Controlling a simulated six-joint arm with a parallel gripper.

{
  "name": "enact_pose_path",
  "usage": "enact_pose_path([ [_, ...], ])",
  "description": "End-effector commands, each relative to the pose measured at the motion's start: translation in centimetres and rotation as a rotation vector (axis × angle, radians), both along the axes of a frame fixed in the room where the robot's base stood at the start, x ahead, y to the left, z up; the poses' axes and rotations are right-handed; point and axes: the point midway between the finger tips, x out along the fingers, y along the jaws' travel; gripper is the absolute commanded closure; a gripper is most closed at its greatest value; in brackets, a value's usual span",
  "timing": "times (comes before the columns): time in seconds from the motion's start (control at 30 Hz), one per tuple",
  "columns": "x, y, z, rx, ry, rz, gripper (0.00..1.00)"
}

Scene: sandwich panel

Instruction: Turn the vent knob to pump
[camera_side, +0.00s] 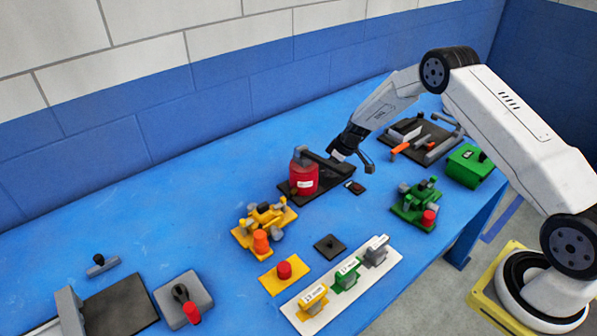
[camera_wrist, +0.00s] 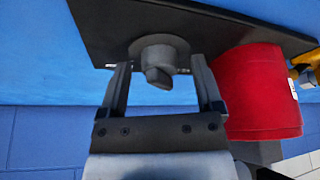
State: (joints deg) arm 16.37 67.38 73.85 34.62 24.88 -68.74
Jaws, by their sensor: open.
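The vent knob (camera_wrist: 158,55) is a grey round knob with a raised grip bar, mounted on a black plate (camera_wrist: 110,22) in the wrist view. Its bar points toward the bottom of that picture. Small pale marks sit on either side of it, too small to read. My gripper (camera_wrist: 161,70) is open, with one finger to each side of the knob; I cannot tell whether either finger touches it. In the side view my gripper (camera_side: 352,160) is low over the right end of the black plate (camera_side: 335,182), and the knob cannot be made out.
A red cylinder (camera_wrist: 258,92) stands on the same plate, close to my right finger in the wrist view; it also shows in the side view (camera_side: 304,180). A yellow valve assembly (camera_side: 262,222) and a green one (camera_side: 415,203) stand nearby.

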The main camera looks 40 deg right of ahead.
Motion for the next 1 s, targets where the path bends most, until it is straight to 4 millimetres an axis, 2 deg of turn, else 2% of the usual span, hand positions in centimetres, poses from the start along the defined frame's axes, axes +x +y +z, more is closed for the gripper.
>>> enact_pose_path([
  [0.17,0.00,0.02,-0.02,0.000,0.000,0.000,0.16],
  [0.2,0.00,0.02,-0.01,0.000,0.000,0.000,0.23],
  [0.27,-0.01,0.02,-0.01,0.000,0.000,0.000,0.42],
  [0.43,-0.02,0.01,0.00,0.000,0.000,0.000,0.96],
  [0.47,-0.02,0.01,0.00,0.000,0.000,0.000,1.00],
  [1.0,-0.04,0.09,-0.04,0.001,0.001,-0.069,1.00],
])
